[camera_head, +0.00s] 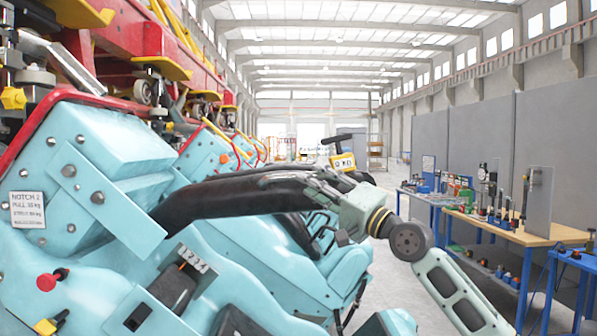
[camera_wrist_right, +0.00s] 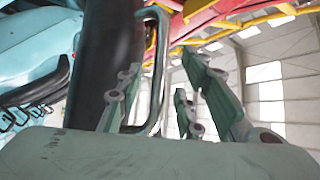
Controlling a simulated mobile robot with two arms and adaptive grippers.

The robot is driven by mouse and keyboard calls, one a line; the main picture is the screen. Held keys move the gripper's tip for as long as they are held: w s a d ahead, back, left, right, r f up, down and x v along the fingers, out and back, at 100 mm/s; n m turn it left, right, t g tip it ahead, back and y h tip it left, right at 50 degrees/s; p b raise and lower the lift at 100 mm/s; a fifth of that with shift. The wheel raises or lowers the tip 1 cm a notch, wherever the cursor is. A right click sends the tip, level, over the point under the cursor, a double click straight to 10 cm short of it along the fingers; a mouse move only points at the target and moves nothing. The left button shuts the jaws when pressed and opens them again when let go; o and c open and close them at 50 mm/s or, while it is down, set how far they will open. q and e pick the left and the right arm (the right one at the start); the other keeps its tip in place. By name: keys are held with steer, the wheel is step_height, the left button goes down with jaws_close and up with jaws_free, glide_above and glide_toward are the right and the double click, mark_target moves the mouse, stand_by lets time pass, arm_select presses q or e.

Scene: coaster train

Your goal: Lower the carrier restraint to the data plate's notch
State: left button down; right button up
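The data plate (camera_head: 27,210), a white label on the turquoise seat side at the left, reads "NOTCH 2" and a pull figure in kg. The black padded carrier restraint (camera_head: 235,193) reaches out from the seat to the right, raised above it. A small strip numbered 1 to 4 (camera_head: 193,260) sits below its base. My right gripper (camera_head: 325,190) is at the restraint's far end. In the right wrist view, a metal loop handle (camera_wrist_right: 163,70) beside the black restraint (camera_wrist_right: 105,65) stands between my spread fingers (camera_wrist_right: 155,105), with gaps visible. My left gripper is out of view.
More turquoise seats (camera_head: 320,270) stand behind. A yellow unit with a small display (camera_head: 342,161) is just beyond my right gripper. A red knob (camera_head: 46,282) is at lower left. Workbenches (camera_head: 520,235) stand at right; the floor (camera_head: 390,285) between is open.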

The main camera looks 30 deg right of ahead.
steer(key=p+x, duration=0.2)
steer(key=x, duration=0.3)
steer(key=shift+r, duration=0.15)
steer(key=shift+w+a, duration=0.1)
steer(key=shift+w, duration=0.1)
jaws_close()
